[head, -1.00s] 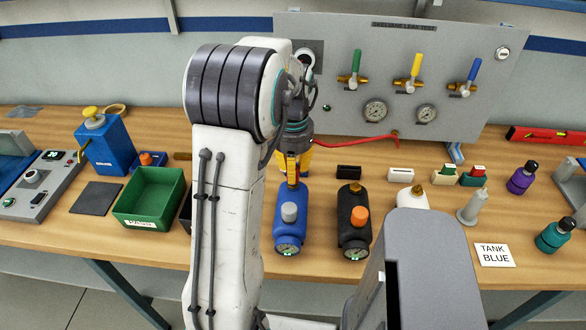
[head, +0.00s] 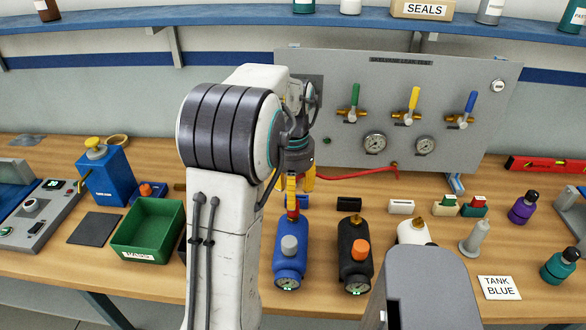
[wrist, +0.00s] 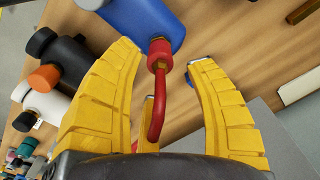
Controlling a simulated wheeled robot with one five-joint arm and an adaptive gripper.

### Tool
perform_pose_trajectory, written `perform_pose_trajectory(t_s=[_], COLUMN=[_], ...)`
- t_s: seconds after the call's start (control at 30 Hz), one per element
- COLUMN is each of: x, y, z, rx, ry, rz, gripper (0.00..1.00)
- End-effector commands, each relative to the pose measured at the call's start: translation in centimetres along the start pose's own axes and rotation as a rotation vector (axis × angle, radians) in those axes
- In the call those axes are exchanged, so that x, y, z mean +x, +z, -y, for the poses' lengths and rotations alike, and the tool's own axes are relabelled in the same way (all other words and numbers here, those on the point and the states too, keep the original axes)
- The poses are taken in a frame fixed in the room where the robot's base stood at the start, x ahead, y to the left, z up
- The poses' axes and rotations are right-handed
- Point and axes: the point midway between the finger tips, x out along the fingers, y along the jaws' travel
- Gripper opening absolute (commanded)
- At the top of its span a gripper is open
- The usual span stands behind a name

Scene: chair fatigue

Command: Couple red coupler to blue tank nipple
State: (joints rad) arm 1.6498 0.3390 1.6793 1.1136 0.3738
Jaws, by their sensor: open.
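The blue tank (head: 290,245) lies on the bench with its neck toward the back; it also shows at the top of the wrist view (wrist: 140,20). The red coupler (wrist: 160,52) sits at the tank's neck end, in line with it, with a red hose (wrist: 160,105) bending back from it. The nipple is hidden, so how fully the coupler is seated cannot be told. My gripper (wrist: 165,65) is open, its yellow fingers spread on both sides of the coupler with visible gaps. In the head view my gripper (head: 298,190) is just behind the coupler (head: 293,214).
A green bin (head: 150,232) is to the left. The leak test panel (head: 320,125) stands behind. A "TANK BLUE" card (head: 499,288) lies at the front right.

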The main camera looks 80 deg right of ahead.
Motion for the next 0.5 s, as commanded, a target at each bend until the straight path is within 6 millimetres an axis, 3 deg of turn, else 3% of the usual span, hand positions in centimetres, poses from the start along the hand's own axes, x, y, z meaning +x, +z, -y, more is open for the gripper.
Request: perform_pose_trajectory(t_s=[0.3, 0.5], x=[-5.3, -7.2], y=[0.0, 0.0], z=[0.0, 0.0], rx=[0.000, 0.000], ry=[-0.002, -0.001], rz=[-0.004, -0.001], gripper=[0.50, 0.50])
